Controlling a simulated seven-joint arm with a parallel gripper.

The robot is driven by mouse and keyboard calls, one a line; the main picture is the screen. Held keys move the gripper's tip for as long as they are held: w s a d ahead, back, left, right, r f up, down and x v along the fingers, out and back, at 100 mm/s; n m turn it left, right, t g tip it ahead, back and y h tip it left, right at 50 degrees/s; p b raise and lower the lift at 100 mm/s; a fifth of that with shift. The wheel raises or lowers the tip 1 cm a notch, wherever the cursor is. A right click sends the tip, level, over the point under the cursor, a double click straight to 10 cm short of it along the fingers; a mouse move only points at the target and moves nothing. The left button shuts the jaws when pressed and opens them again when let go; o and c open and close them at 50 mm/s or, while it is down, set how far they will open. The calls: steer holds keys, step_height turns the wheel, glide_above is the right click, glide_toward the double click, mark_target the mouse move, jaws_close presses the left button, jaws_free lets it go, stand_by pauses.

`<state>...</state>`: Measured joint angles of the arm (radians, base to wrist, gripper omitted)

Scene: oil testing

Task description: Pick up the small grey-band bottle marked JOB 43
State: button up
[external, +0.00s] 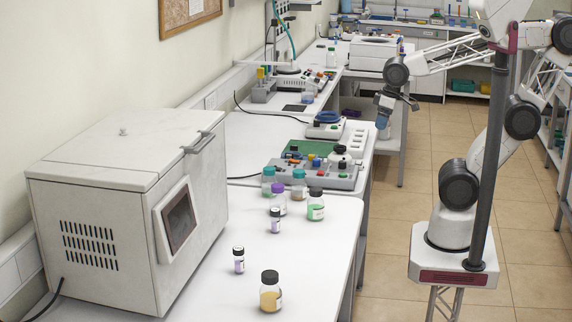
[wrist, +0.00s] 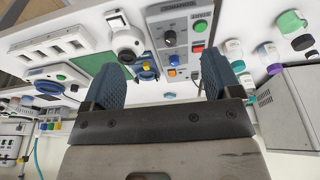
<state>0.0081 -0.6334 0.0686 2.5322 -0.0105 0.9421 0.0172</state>
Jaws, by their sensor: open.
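Two small bottles with black caps and purplish-white bodies stand on the near bench in the external view. One small bottle (external: 239,261) is near the front, right of the big white box. The other small bottle (external: 275,221) is further back, beside the taller bottles. Their markings and band colours are too small to read, so I cannot tell which is JOB 43. My gripper (external: 384,119) is over the aisle, right of the benches and well away from both. In the wrist view my gripper (wrist: 161,78) is open, with nothing between its fingers.
A yellow-filled bottle (external: 270,292), a green-labelled bottle (external: 315,206), and teal- and purple-capped bottles stand nearby. The big white box (external: 130,215) blocks the left of the bench. A grey control panel (external: 322,177) sits behind the bottles. The front right bench top is clear.

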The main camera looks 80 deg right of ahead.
steer(key=shift+c, duration=0.4)
steer(key=w+a+f+m+g+y, duration=0.15)
steer(key=w+a+y, duration=0.35)
steer(key=a, duration=0.9)
steer(key=w+a+m+g+y, duration=0.1)
steer(key=w+a+m+y, duration=0.2)
steer(key=w+a, duration=0.8)
steer(key=w+a+f+m+g+y, duration=0.1)
steer(key=w+a+m+g+y, duration=0.2)
steer(key=a, duration=1.5)
steer(key=a+f+m+t+y, duration=0.1)
steer(key=a+f+m+y, duration=0.15)
steer(key=a, duration=0.55)
steer(key=a+f+m+t+y, duration=0.1)
steer(key=a+f+m+y, duration=0.15)
steer(key=a, duration=0.55)
steer(key=m+t+y, duration=0.2)
steer(key=m+t, duration=0.1)
steer(key=m, duration=0.3)
glide_toward(270, 292)
steer(key=shift+w+a+r+g, duration=0.1)
steer(key=shift+w+r+g, duration=0.2)
steer(key=shift+r, duration=0.35)
steer(key=shift+w+a, duration=0.15)
steer(key=shift+a, duration=1.1)
steer(key=shift+a, duration=0.15)
